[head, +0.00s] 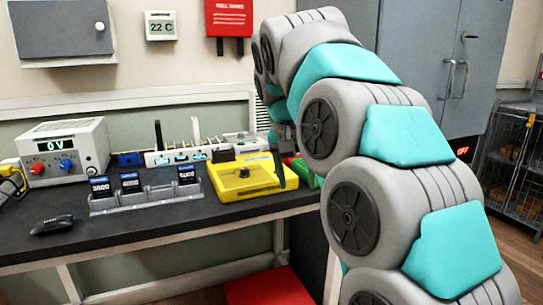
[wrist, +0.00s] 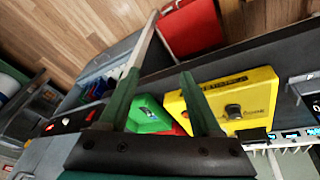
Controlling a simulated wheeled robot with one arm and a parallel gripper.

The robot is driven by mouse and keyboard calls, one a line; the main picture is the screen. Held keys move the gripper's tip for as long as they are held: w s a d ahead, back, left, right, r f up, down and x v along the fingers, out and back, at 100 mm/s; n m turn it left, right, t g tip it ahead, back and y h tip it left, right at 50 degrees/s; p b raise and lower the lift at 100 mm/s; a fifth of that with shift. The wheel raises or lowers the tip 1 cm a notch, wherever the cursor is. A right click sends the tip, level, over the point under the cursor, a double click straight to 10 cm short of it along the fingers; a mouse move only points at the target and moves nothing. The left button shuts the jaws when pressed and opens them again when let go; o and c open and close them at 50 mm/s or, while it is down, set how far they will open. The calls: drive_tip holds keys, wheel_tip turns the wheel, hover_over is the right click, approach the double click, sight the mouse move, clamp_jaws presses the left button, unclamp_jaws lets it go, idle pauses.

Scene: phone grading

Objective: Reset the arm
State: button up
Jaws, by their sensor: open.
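My gripper (wrist: 170,48) is open in the wrist view, with its two dark green fingers apart and nothing between them. Past the fingers lie a yellow box with a dark knob (wrist: 236,112) and a green tray (wrist: 150,115). In the head view my grey and teal arm arches over the right side of the bench. My gripper (head: 282,160) is partly hidden by the arm there, close to the right end of the yellow box (head: 232,181). I cannot tell whether it touches the box.
A grey rack (head: 150,200) holds several dark phones or cards on the black bench (head: 130,228). A power supply (head: 65,152) reading 0 V and a computer mouse (head: 52,225) are at left. A charging strip (head: 178,155) lies behind.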

drive_tip(key=s+d+f+g, duration=0.1)
drive_tip(key=s+d+f, duration=0.2)
drive_tip(key=s+f, duration=0.5)
drive_tip(key=s+d+f+n+g+y, duration=0.1)
drive_tip(key=s+d+f+g, duration=0.1)
drive_tip(key=s+f, duration=0.6)
drive_tip(key=s+d+f+n+g, duration=0.1)
drive_tip(key=s+d+f, duration=0.3)
drive_tip(key=s, duration=1.5)
wheel_tip(320, 180, down, 5)
drive_tip(key=shift+d+r+g+y, duration=0.1)
drive_tip(key=shift+d+g+y, duration=0.25)
drive_tip(key=shift+g+y, duration=0.05)
drive_tip(key=shift+s+f, duration=0.3)
drive_tip(key=shift+s, duration=0.25)
drive_tip(key=shift+c, duration=0.2)
